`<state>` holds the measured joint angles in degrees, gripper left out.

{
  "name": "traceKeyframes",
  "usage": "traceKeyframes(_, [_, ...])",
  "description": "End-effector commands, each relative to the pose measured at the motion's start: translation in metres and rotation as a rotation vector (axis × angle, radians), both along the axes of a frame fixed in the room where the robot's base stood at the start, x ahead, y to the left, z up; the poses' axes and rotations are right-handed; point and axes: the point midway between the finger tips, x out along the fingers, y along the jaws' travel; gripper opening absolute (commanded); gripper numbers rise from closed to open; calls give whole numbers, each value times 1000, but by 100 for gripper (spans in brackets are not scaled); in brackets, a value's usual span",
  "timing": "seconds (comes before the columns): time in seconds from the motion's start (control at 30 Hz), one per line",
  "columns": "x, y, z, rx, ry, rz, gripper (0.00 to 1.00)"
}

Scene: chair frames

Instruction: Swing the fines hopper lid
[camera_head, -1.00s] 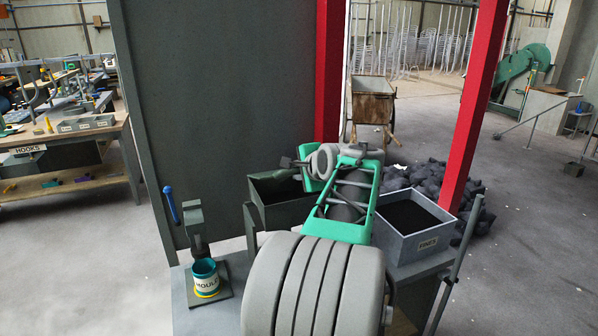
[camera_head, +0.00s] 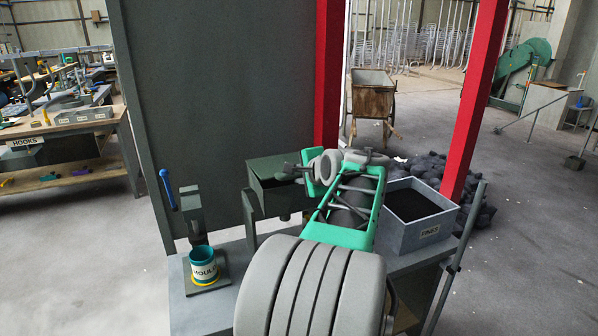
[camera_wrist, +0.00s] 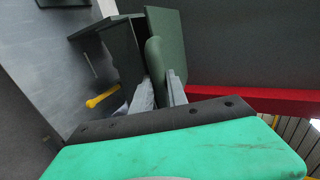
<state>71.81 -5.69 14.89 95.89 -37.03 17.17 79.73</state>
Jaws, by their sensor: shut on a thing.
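A dark green box that looks like the hopper (camera_head: 268,200) stands at the back of the bench, left of my arm. My gripper (camera_head: 290,172) is at its upper right edge. In the wrist view, the two grey fingers of my gripper (camera_wrist: 160,92) are shut on a rounded green bar (camera_wrist: 154,58), which looks like the lid's handle. The bar lies beside a flat green panel, apparently the lid (camera_wrist: 172,40), set at an angle to the hopper (camera_wrist: 122,55). How far the lid is open is hard to tell.
A grey box labelled FINES (camera_head: 398,236), with dark contents, stands right of my arm. A labelled cup (camera_head: 203,266) sits front left near a blue-handled lever (camera_head: 168,190). Red posts (camera_head: 478,90) and a large grey panel (camera_head: 220,80) rise behind the bench.

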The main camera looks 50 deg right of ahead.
Motion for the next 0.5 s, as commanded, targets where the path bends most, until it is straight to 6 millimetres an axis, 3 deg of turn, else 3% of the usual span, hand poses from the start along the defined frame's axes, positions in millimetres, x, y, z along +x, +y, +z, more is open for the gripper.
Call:
traceKeyframes(0.27, [0, 0, 0, 0, 0, 0, 0])
traceKeyframes(0.5, [-2, 1, -24, 1, 1, 0, 0])
